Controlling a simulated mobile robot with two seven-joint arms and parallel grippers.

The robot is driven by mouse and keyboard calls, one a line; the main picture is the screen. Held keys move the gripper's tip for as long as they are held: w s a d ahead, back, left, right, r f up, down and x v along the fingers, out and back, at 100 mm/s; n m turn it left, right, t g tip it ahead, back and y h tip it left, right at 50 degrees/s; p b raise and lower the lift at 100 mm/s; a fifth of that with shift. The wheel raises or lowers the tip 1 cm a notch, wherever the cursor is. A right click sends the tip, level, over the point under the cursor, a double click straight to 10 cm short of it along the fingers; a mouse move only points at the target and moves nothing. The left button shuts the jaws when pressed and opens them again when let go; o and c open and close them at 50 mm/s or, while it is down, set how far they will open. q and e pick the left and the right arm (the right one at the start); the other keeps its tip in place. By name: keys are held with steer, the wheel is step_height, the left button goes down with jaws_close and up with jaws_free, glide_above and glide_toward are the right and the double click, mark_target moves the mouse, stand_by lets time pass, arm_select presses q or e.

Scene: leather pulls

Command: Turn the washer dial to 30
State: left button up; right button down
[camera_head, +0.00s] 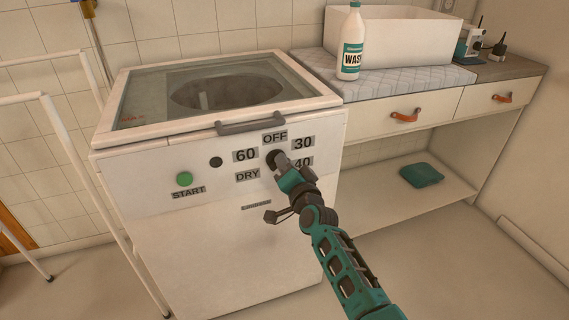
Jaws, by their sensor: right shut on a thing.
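The washer (230,230) is a white top-loader with a glass lid, standing at the middle left. The washer dial (271,156) is a dark knob on its front panel, mostly hidden behind my right gripper. The labels OFF (275,138), 30 (303,143), 60 (245,155), DRY (247,175) and 40 (303,162) surround it. My right gripper (279,161) is shut on the dial, its arm coming in from the lower right. I cannot tell which label the dial points to. My left gripper is not in view.
A green START button (184,179) and a small black knob (216,162) sit left of the dial. A grey lid handle (252,123) is above it. A counter with a wash bottle (351,45) and white sink (400,35) stands right. A white rack (62,130) stands left.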

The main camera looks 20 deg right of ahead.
steer(key=shift+m, duration=0.8)
steer(key=c, duration=1.1)
jaws_free()
steer(key=shift+c, duration=0.2)
steer(key=s+p, duration=0.2)
steer(key=s, duration=1)
steer(key=shift+s+d+p, duration=0.3)
steer(key=shift+s+p, duration=0.05)
steer(key=shift+s, duration=0.05)
